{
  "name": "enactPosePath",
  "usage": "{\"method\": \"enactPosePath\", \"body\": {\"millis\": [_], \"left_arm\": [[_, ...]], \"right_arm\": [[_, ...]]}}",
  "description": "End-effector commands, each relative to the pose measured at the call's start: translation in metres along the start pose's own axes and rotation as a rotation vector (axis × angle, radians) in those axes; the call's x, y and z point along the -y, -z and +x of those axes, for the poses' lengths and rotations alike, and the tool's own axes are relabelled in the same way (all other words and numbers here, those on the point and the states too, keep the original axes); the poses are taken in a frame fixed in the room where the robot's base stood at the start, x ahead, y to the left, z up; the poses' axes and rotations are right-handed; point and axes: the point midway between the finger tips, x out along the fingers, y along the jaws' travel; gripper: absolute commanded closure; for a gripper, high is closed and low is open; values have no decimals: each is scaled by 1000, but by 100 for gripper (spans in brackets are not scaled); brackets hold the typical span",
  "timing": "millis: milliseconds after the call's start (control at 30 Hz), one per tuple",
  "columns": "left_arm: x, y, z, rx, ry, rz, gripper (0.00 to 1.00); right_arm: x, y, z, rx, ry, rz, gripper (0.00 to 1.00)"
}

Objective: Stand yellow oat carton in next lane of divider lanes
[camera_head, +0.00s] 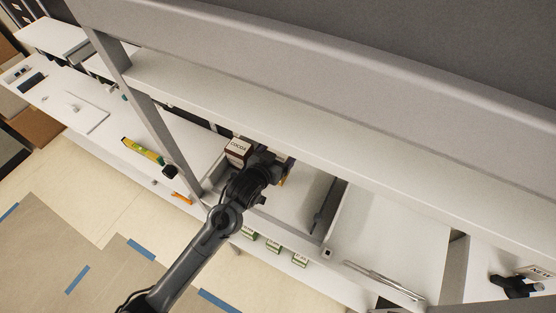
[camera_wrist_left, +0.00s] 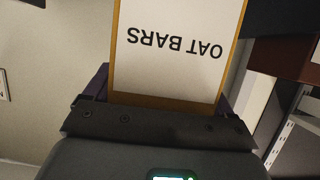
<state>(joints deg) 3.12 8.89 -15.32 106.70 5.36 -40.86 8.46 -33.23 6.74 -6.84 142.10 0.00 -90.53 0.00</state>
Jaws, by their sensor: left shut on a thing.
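My left gripper (camera_head: 278,167) is inside the shelf unit, in the bay below the long white upper shelf. In the left wrist view, it is shut on the yellow oat carton (camera_wrist_left: 180,50), which has a white face reading "OAT BARS", upside down in that view. In the head view only a small yellow sliver of the carton (camera_head: 284,179) shows beside the gripper; the wrist hides the rest. The divider lanes (camera_head: 323,208) show as a dark upright divider on the white shelf, right of the gripper. Whether the carton touches the shelf is hidden. My right gripper is not in view.
A cocoa carton (camera_head: 238,151) stands just left of my left gripper. The shelf's front rail (camera_head: 285,230) runs below my wrist. Tongs (camera_head: 385,279) lie to the right.

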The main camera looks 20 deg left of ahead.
Motion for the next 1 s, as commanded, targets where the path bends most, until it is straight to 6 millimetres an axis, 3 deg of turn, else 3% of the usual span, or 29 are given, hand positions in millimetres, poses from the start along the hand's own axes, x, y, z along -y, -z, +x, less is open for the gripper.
{"method": "enactPosePath", "body": {"millis": [367, 800, 833, 933, 1000], "left_arm": [[1, -34, 14, 1, 1, -1, 49], [0, -39, 16, -1, 1, -1, 49], [0, -40, 16, -1, 1, -1, 15], [0, -40, 16, 0, 1, -1, 0], [0, -40, 16, 0, 1, -1, 0]], "right_arm": [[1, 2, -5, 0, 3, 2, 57], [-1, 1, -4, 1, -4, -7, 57], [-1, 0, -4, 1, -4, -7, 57], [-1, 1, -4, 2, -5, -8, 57], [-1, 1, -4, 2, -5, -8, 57]]}}
